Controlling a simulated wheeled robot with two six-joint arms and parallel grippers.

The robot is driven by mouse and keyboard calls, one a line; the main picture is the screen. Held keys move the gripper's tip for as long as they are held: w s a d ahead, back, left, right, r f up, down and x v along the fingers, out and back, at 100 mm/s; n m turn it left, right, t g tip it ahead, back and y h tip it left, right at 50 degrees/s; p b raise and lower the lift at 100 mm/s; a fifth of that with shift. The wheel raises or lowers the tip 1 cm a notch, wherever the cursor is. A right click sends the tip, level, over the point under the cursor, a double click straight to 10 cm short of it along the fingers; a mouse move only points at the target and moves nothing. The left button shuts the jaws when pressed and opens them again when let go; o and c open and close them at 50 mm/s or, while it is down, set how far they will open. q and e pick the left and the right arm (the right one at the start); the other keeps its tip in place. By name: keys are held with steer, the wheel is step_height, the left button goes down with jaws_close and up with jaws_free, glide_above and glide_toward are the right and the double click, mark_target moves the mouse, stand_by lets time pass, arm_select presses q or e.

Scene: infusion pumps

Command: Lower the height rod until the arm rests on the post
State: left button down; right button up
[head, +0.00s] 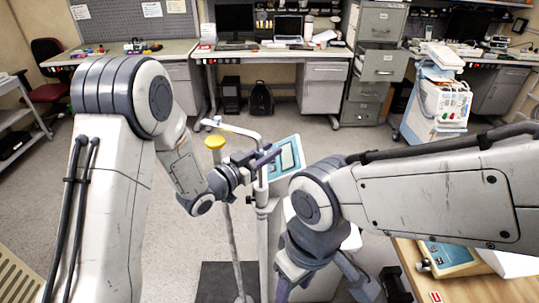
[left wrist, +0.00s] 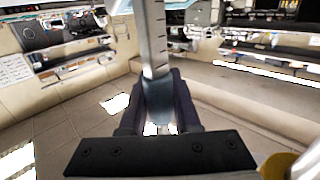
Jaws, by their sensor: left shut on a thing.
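The height rod (head: 257,148) is a thin upright grey rod with a horizontal arm (head: 232,129) at its top reaching left. The post (head: 231,230) is a slim upright pole with a yellow cap (head: 214,142). The arm's left end shows above the cap with a visible gap. My left gripper (head: 262,161) is shut on the rod below the arm. In the left wrist view, the rod (left wrist: 153,35), with scale marks, runs between the two dark fingers (left wrist: 158,112). My right gripper (head: 322,288) is open and empty at the bottom, its fingers spread apart.
A pump with a tilted blue-framed screen (head: 288,157) stands just right of the rod. A dark base plate (head: 215,282) lies on the floor below. A bench with devices (head: 450,257) fills the lower right. Desks and cabinets line the back wall, with open floor before them.

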arm_select(q)
steer(key=shift+r, duration=0.65)
steer(key=c, duration=0.6)
jaws_free()
steer(key=shift+s+a+f+b, duration=0.15)
steer(key=shift+s+a+b, duration=0.15)
steer(key=shift+s+a, duration=0.1)
steer(key=b+v, duration=0.3)
steer(key=v, duration=0.5)
steer(key=shift+s+a, duration=0.15)
steer(key=shift+a, duration=0.1)
steer(key=shift+s+a, duration=0.2)
steer(key=shift+s, duration=0.15)
